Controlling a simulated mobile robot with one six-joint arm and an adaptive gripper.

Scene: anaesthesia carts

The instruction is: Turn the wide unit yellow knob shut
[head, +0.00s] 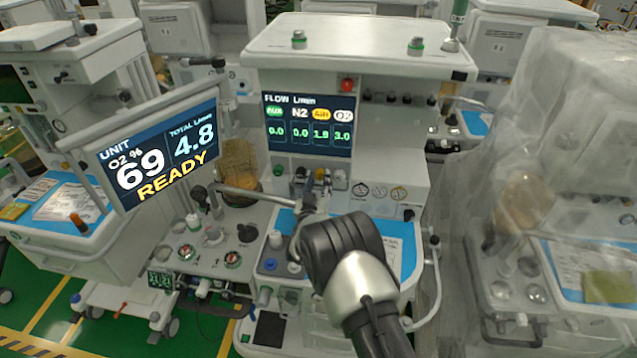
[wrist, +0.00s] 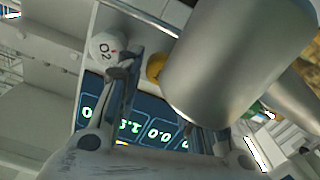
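The yellow knob (head: 320,174) is in the row below the screen. In the wrist view the yellow knob (wrist: 155,67) is partly hidden behind a large silver cylinder, beside the white O2 knob (wrist: 104,47). My gripper (head: 318,192) is in front of the knob row. Its fingers are apart, one near the O2 knob and the other partly hidden. I cannot tell whether they touch the yellow knob.
The O2 knob sits close beside the yellow one, and other knobs (head: 300,174) are on the other side. Round gauges (head: 380,191) are to the right. A tilted screen (head: 160,155) reading 69 and READY stands to the left. A plastic-covered cart (head: 560,130) is at right.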

